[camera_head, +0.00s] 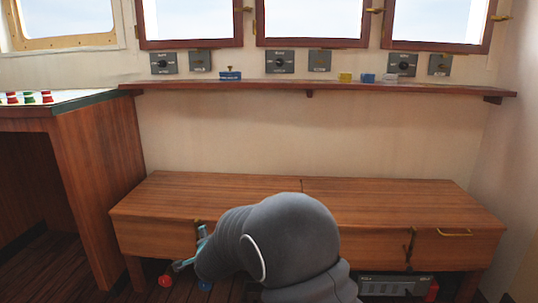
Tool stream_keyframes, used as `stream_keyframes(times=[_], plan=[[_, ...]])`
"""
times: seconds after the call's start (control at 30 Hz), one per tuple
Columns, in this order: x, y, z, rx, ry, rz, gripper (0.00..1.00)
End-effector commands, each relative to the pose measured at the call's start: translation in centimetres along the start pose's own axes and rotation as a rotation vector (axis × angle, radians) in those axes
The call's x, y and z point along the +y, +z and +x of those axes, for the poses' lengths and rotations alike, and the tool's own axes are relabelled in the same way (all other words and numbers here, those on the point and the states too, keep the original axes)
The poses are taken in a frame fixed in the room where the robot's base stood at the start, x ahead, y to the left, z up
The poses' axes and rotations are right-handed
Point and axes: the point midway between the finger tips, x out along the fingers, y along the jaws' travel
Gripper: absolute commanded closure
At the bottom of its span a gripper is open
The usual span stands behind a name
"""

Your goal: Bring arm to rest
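My arm (295,235) shows as large dark grey rounded links at the bottom middle, in front of the wooden bench. At its left side, a small grey and teal part, which seems to be my gripper (188,258), sticks out in front of the bench's left front panel. Most of it is hidden behind the arm link. I cannot tell whether it is open or shut, or whether it holds anything.
The low wooden bench (390,197) has a bare top. A red item (165,281) and a blue item (204,286) lie low near the floor. A grey box (395,285) sits under the bench. A desk (105,175) stands left; a shelf (310,86) holds small items.

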Motion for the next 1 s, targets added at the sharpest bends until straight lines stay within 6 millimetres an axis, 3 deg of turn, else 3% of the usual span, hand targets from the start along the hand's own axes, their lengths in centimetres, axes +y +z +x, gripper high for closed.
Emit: stream_keyframes(times=[0.03, 0.2, 0.47, 0.77, 1.0], plan=[[-1.3, -1.8, -1.7, -0.014, 0.006, -0.027, 0.16], [-3.4, -6.2, -6.9, -0.075, 0.045, -0.152, 0.16], [-4.2, -11.9, -16.2, -0.159, 0.115, -0.358, 0.16], [-2.1, -16.9, -28.0, -0.241, 0.221, -0.598, 0.16], [1.6, -19.4, -37.6, -0.304, 0.335, -0.783, 0.16]])
